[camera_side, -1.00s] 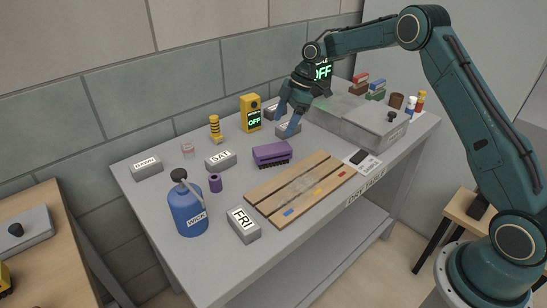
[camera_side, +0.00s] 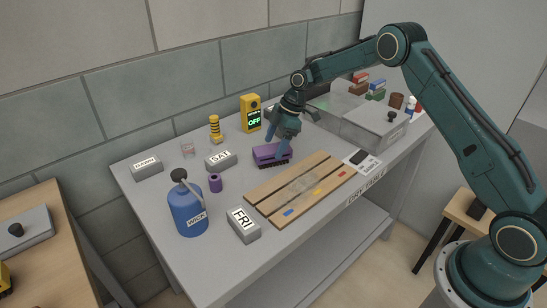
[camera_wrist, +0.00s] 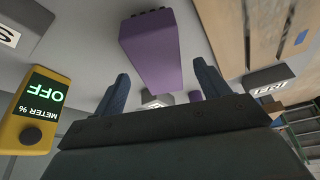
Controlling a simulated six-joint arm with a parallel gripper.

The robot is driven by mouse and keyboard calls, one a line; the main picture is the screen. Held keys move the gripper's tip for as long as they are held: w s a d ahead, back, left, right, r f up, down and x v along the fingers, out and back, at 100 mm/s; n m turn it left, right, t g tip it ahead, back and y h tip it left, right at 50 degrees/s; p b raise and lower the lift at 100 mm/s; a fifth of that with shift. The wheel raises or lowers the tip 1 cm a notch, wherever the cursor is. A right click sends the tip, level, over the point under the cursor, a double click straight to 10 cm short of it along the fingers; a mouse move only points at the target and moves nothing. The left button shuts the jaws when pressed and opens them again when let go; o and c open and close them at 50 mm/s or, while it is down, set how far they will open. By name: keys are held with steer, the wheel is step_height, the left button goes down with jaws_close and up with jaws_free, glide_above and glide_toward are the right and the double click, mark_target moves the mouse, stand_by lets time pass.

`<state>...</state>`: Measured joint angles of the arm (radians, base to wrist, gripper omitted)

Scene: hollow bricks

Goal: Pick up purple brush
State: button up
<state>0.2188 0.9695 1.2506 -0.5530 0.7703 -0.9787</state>
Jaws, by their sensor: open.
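The purple brush (camera_side: 265,155) lies on the grey table behind the wooden slatted board, dark bristles along its front lower edge. In the wrist view the purple brush (camera_wrist: 152,50) shows ahead of my gripper, roughly between the finger directions. Whether a finger touches the brush cannot be told.
The wooden board (camera_side: 262,196) lies in front of the brush. A yellow meter (camera_side: 251,113) reading OFF stands behind. A grey SAT block (camera_side: 221,161), a small purple cylinder (camera_side: 215,183) and a blue bottle (camera_side: 187,208) are to the left. A grey box (camera_side: 375,127) stands right.

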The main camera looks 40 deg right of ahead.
mark_target(273, 148)
steer(key=shift+x, duration=1.3)
steer(key=shift+f, duration=0.25)
steer(key=c, duration=1.2)
steer(key=shift+r, duration=0.15)
step_height(273, 148, up, 20)
steer(key=shift+r, duration=0.1)
stand_by(0.6)
